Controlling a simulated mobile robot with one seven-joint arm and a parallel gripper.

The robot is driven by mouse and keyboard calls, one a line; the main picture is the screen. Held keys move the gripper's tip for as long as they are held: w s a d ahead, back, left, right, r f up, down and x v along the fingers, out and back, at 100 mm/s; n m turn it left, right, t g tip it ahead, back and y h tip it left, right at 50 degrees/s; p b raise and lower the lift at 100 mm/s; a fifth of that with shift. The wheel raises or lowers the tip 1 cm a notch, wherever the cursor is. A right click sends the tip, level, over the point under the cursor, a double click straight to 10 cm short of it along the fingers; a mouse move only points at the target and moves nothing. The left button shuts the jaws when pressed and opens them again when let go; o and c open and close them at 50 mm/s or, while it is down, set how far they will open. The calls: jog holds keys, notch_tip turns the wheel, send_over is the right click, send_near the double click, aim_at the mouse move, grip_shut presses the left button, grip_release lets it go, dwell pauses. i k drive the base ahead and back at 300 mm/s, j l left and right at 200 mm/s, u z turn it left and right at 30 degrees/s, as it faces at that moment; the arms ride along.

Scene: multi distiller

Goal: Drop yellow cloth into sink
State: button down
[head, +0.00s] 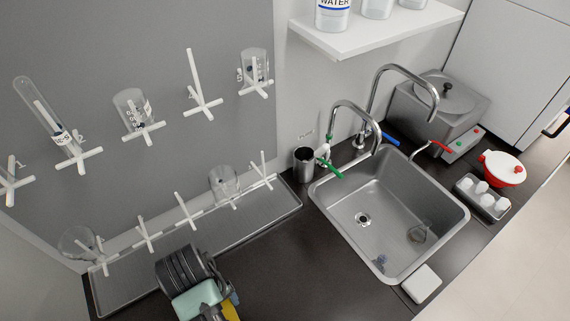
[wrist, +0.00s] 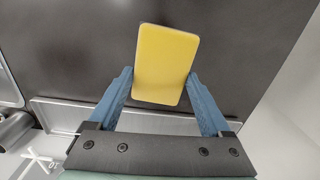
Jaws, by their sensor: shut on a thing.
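The yellow cloth (wrist: 166,65) looks like a flat rounded slab in the wrist view. It sits between the two blue fingers of my gripper (wrist: 160,95), which is shut on it. In the head view my gripper (head: 212,305) is at the bottom, left of the sink, and a yellow edge of the cloth (head: 231,306) shows beside it. The dark counter lies beyond the cloth. The steel sink (head: 345,195) is to the right in the head view, with a drain and a small clear glass item inside.
A drip tray (head: 285,208) with pegs and glassware runs along the wall. Two curved taps (head: 352,106) rise behind the sink, with a metal cup (head: 303,160) at its left corner. A white block (head: 422,284) lies at its front right. The counter between my gripper and the sink is clear.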

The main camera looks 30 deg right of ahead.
aim_at(379, 232)
jog(key=z, duration=1.8)
